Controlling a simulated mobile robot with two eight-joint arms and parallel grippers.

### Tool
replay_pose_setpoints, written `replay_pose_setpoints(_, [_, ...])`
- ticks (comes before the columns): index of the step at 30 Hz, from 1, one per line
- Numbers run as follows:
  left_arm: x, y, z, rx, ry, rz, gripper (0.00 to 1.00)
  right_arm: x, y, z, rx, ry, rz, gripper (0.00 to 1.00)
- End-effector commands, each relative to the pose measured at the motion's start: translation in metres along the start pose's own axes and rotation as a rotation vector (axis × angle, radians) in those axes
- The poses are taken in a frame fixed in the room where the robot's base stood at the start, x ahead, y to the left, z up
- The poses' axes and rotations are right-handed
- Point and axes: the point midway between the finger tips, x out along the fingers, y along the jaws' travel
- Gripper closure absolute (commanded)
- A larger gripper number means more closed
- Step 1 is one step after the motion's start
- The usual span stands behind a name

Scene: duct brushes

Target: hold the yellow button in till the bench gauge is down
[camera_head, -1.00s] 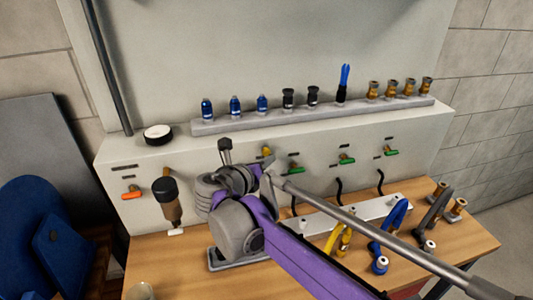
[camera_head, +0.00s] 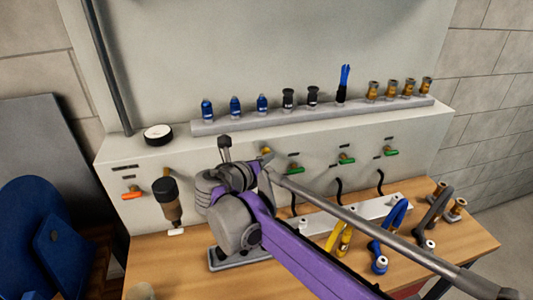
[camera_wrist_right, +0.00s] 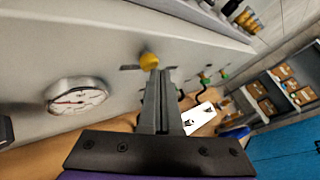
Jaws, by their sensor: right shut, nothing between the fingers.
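The yellow button (camera_wrist_right: 149,60) is on the front of the grey bench panel; a bit of it shows in the head view (camera_head: 266,150) past my right wrist. My right gripper (camera_wrist_right: 158,72) is shut and empty, its tips at the lower edge of the button. I cannot tell whether they touch it or whether it is pressed in. The gauge (camera_wrist_right: 76,97), a round white dial with a reddish needle, is left of the button in the right wrist view. Its scale is too small to read. My left gripper is not in view.
A rack (camera_head: 310,115) of blue, black and brass fittings stands on the panel's ledge. Green-handled valves (camera_head: 346,160) sit to the right on the panel, an orange one (camera_head: 131,194) to the left. Hoses and fittings occupy the wooden bench's (camera_head: 180,252) right side.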

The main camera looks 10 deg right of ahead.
Motion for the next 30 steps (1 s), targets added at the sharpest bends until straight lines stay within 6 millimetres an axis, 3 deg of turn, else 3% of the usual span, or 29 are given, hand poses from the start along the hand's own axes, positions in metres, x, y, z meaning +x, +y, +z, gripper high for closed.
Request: replay_pose_setpoints(30, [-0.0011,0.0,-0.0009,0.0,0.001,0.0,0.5,0.006,0.0044,0.0046,0.0,0.0,0.0,1.0])
